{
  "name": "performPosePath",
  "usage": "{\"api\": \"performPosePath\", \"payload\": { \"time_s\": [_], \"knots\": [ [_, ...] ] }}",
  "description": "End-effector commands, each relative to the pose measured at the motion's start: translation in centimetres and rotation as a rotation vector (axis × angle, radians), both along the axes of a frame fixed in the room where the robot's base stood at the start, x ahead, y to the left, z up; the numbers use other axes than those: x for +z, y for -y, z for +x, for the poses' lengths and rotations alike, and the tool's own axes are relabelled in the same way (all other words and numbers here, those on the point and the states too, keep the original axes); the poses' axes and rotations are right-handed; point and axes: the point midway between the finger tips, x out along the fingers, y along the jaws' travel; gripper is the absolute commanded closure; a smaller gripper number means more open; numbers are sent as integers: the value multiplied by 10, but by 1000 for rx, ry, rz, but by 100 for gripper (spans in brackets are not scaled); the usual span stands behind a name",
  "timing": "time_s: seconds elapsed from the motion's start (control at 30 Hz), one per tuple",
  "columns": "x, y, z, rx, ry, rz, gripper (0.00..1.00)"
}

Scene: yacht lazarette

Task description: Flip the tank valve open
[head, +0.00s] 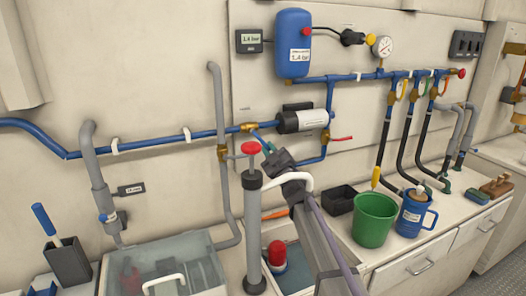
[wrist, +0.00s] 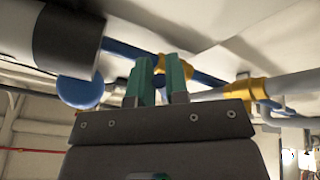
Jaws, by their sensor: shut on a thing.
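A brass valve (head: 248,127) sits on the blue pipe left of the white-and-black pump. A short blue lever (head: 261,139) slants down and right from it to my gripper (head: 268,148). My gripper is shut on this lever, with its green fingertips at the lever's lower end. In the wrist view, the two green fingers of my gripper (wrist: 160,82) point up, with brass (wrist: 160,62) behind them. The fingers hide most of the lever there. No label shows that this is the tank valve.
A second brass valve (head: 222,152) is on the grey pipe to the lower left. The pump (head: 302,121) is close on the right. A red-topped hand pump (head: 252,225) stands just below. A green bucket (head: 374,219) and blue jug (head: 412,214) stand on the counter.

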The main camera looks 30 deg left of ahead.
Motion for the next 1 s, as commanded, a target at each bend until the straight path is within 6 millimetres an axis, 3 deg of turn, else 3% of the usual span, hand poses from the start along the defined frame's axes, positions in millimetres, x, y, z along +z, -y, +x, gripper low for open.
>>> {"api": "performPosePath", "payload": {
  "time_s": [0.07,0.1,0.37,0.67,0.77,1.0],
  "knots": [
    [0,0,-1,2,1,1,100],
    [0,0,-1,2,1,1,84],
    [0,0,0,1,0,1,60],
    [-3,4,-3,0,-1,1,60],
    [-10,14,-11,-1,0,1,60],
    [-36,59,-43,-1,0,1,60]
  ]
}}
